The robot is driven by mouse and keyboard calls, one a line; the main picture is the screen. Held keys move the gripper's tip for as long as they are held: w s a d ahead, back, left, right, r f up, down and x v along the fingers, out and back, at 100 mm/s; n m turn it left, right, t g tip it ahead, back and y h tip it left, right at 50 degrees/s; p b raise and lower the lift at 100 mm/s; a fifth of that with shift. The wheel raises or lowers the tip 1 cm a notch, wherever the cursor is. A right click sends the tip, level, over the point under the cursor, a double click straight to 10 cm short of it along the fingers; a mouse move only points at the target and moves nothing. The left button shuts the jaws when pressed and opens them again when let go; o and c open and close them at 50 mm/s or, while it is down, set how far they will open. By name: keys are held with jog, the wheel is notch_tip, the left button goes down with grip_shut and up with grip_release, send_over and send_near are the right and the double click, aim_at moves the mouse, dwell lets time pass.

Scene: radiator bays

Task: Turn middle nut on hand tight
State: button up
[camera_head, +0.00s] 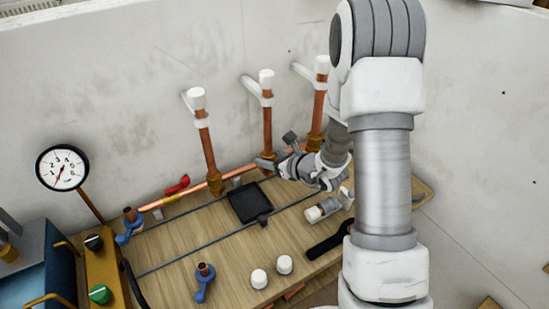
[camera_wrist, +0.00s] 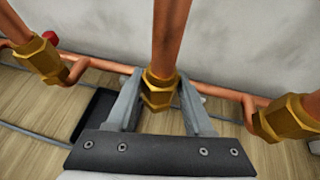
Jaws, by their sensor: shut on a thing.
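Three upright copper pipes with white caps rise along the wall, each with a brass nut at its foot. The middle nut (camera_wrist: 160,90) sits between the fingers of my gripper (camera_wrist: 160,98) in the wrist view, around the middle pipe (camera_wrist: 168,35). My gripper is shut on this nut; its fingertips also show in the head view (camera_head: 266,162). The left nut (camera_wrist: 38,60) and the right nut (camera_wrist: 287,118) stand free on either side. In the head view the left nut (camera_head: 214,182) is clear, while my arm hides part of the right pipe's foot.
A horizontal copper pipe (camera_head: 190,195) runs behind the nuts. A black tray (camera_head: 250,202) lies just in front. Two white caps (camera_head: 271,271), a blue-handled valve (camera_head: 204,282) and a black tool (camera_head: 330,240) lie on the wooden board. A pressure gauge (camera_head: 62,168) stands at left.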

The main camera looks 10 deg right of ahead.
jog(key=shift+m+t+h+b, duration=0.6)
jog(key=shift+m+h+b, duration=0.8)
jog(key=shift+b, duration=0.65)
jog(key=o, duration=1.1)
